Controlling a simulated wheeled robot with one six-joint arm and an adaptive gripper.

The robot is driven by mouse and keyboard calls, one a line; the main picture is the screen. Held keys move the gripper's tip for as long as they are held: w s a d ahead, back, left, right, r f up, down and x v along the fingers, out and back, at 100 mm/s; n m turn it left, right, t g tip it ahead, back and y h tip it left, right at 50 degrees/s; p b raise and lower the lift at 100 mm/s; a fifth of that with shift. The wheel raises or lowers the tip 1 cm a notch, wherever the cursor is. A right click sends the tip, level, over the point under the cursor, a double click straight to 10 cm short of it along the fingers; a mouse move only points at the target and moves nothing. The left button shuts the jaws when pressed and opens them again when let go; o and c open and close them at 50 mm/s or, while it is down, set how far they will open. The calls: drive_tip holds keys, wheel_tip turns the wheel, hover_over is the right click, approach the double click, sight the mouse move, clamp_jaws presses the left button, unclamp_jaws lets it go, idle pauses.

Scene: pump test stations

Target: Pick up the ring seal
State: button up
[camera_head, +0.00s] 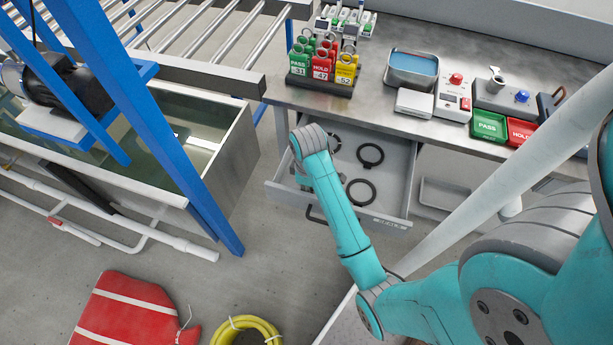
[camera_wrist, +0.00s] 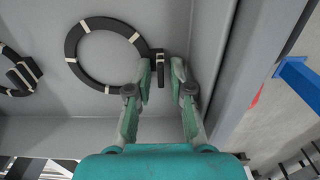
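Black ring seals with pale bands and a small block-like tab lie in an open grey drawer. In the head view one ring seal (camera_head: 370,154) lies at the right and another (camera_head: 360,192) nearer the front; a third (camera_head: 335,143) is partly hidden by my arm. In the wrist view a ring seal (camera_wrist: 78,68) lies left of my gripper (camera_wrist: 162,72), its tab (camera_wrist: 159,62) between the parted fingertips, close to the left one. Contact with the tab is unclear. Another ring seal (camera_wrist: 18,75) is cut off at the left edge.
The drawer (camera_head: 398,190) opens below a steel bench (camera_head: 378,112). Its wall (camera_wrist: 222,60) runs close right of my gripper in the wrist view. A blue frame post (camera_head: 190,170) and a water tank (camera_head: 235,150) stand left. A yellow hose (camera_head: 232,326) lies on the floor.

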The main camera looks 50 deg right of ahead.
clamp_jaws()
idle(0.5)
